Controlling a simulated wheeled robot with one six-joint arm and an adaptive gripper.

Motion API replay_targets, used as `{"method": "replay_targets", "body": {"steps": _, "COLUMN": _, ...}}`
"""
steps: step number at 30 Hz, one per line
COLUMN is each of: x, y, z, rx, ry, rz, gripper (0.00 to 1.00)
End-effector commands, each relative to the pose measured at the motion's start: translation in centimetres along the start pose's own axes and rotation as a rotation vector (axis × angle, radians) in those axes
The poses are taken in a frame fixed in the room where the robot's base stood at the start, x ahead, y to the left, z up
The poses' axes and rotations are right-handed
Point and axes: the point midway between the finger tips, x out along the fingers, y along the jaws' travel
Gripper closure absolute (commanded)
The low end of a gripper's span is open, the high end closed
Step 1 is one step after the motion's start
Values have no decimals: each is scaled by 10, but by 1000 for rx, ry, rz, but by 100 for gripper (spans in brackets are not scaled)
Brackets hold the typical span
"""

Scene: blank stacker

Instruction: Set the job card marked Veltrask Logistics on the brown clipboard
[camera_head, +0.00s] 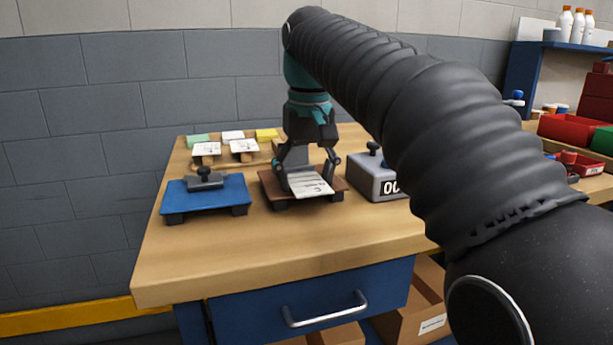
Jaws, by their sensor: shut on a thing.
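The brown clipboard (332,197) lies on the wooden workbench, raised on small dark feet. A white job card (309,186) with dark print is at the clipboard, between my gripper's fingers; its print is too small to read. My gripper (308,182) points down over the clipboard and is shut on this card. I cannot tell whether the card touches the board. Two more white cards, a left one (206,149) and a right one (243,146), rest on small wooden stands behind.
A blue clipboard (228,190) with a dark clip stands left of the brown one. A grey numbered block (375,180) with a black knob stands close on the right. Green (199,140), white and yellow pads lie at the back. The workbench front (290,240) is clear.

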Motion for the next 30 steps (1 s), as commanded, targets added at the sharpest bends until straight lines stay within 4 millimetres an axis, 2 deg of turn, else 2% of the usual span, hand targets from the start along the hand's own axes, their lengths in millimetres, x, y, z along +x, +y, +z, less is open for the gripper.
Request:
{"method": "replay_targets", "body": {"steps": 1, "x": 12, "y": 0, "z": 2, "rx": 0, "ry": -27, "rz": 2, "gripper": 57}}
{"method": "replay_targets", "body": {"steps": 6, "x": 16, "y": 0, "z": 3, "rx": 0, "ry": -28, "rz": 2, "gripper": 45}}
{"method": "replay_targets", "body": {"steps": 11, "x": 17, "y": 0, "z": 3, "rx": 0, "ry": -26, "rz": 2, "gripper": 40}}
{"method": "replay_targets", "body": {"steps": 12, "x": 17, "y": 0, "z": 3, "rx": 0, "ry": -26, "rz": 2, "gripper": 12}}
{"method": "replay_targets", "body": {"steps": 19, "x": 14, "y": 0, "z": 2, "rx": 0, "ry": -20, "rz": 1, "gripper": 12}}
{"method": "replay_targets", "body": {"steps": 22, "x": 6, "y": 0, "z": 1, "rx": 0, "ry": -17, "rz": 1, "gripper": 12}}
{"method": "replay_targets", "body": {"steps": 30, "x": -39, "y": 0, "z": -1, "rx": 0, "ry": -13, "rz": 1, "gripper": 12}}
